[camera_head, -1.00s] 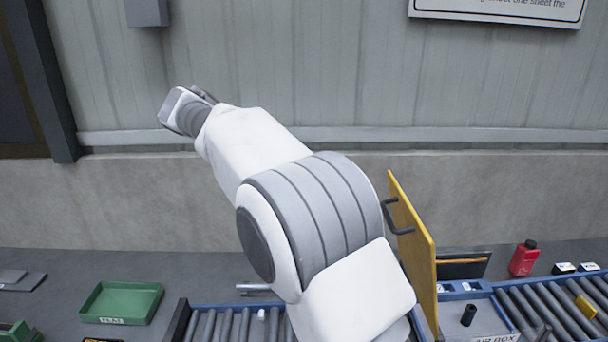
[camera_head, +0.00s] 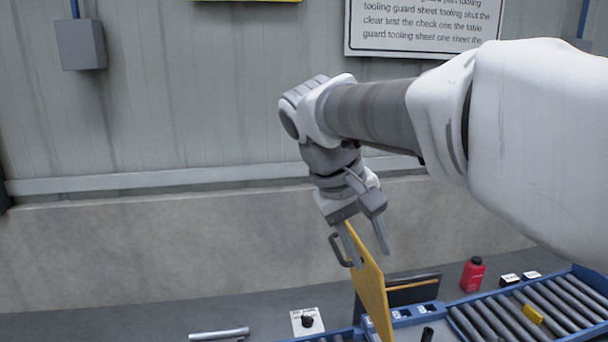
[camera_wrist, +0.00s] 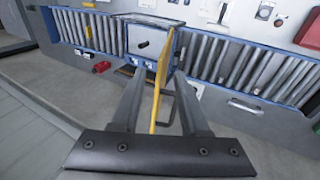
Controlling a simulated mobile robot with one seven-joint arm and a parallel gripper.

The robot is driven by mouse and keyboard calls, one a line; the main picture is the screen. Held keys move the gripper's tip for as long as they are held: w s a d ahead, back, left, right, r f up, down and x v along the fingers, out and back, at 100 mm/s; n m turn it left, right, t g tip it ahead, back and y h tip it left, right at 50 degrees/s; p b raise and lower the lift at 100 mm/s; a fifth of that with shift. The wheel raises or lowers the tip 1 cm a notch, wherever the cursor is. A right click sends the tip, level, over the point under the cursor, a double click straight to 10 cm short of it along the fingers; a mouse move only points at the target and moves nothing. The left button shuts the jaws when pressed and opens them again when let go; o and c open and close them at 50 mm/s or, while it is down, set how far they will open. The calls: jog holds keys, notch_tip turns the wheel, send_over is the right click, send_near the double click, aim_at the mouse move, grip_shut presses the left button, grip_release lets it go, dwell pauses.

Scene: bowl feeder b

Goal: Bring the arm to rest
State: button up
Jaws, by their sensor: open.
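My gripper (camera_head: 367,256) hangs from my bent arm, fingers pointing down, close to the top of an upright yellow panel (camera_head: 372,295) with a dark handle (camera_head: 338,250). The jaws are open. In the wrist view my gripper (camera_wrist: 158,88) has its two fingers apart, and the yellow panel (camera_wrist: 163,68) appears edge-on between them. I cannot tell whether a finger touches the panel. Nothing is visibly gripped. My forearm covers the right part of the head view.
Roller conveyors (camera_head: 535,312) with blue rails run beside the panel. A red bottle (camera_head: 472,275) stands behind them. The wall (camera_head: 150,240) is behind; the air at left is clear.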

jog(key=s+d+f+m+t+y, duration=0.1)
jog(key=s+d+f+t+y, duration=0.1)
jog(key=s+f, duration=0.2)
jog(key=s+d+f+m+t+y, duration=0.1)
jog(key=s+f, duration=0.3)
jog(key=s, duration=0.6)
jog(key=shift+d+f+m+t+y, duration=0.2)
jog(key=shift+d+m+t+y, duration=0.15)
jog(key=shift+d+y, duration=0.4)
jog(key=shift+s, duration=0.1)
